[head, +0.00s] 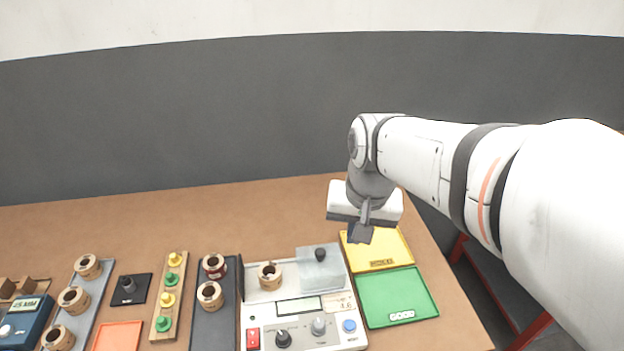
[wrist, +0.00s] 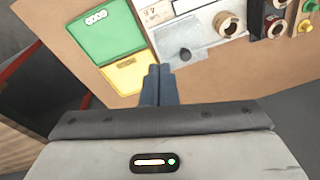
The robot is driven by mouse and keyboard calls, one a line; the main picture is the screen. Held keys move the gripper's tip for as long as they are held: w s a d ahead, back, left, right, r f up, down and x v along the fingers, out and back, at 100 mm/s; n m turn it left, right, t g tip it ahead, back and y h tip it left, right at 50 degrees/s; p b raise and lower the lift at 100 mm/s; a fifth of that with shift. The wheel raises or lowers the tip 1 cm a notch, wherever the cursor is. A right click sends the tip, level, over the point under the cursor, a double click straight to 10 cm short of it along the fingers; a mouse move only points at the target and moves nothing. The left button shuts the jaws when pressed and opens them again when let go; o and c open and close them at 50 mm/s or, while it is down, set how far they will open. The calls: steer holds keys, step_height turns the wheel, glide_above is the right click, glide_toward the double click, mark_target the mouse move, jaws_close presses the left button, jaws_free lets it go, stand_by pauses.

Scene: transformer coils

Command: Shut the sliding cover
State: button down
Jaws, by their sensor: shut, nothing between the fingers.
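The sliding cover (head: 318,275) is a grey see-through plate with a dark knob (head: 320,254). It lies on the right rear part of the white tester (head: 262,312). A copper-coloured coil (head: 269,277) stands uncovered on the tester just left of the cover. In the wrist view the cover (wrist: 172,38) and the coil (wrist: 228,24) show above the fingers. My gripper (head: 360,234) is shut and empty. It is above the table, to the right of the cover and apart from it, near the yellow tray. Its fingertips also show together in the wrist view (wrist: 160,70).
A yellow tray (head: 378,250) and a green tray (head: 397,297) lie right of the tester. The table's rear is clear.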

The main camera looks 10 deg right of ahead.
steer(key=w+d+f+m+g+y+b, duration=0.1)
steer(key=w+d+f+m+g, duration=0.1)
steer(key=w+m, duration=0.35)
steer(key=w+d+f+m+g+y, duration=0.1)
steer(key=w+d+f+m, duration=0.15)
steer(key=w, duration=0.55)
steer(key=m, duration=0.1)
glide_above(330, 253)
steer(key=d, duration=0.1)
step_height(330, 253, down, 10)
steer(key=shift+w+f+p, duration=0.15)
steer(key=shift+p, duration=0.2)
steer(key=shift+a+f, duration=0.1)
steer(key=shift+a, duration=0.25)
steer(key=shift+a, duration=0.1)
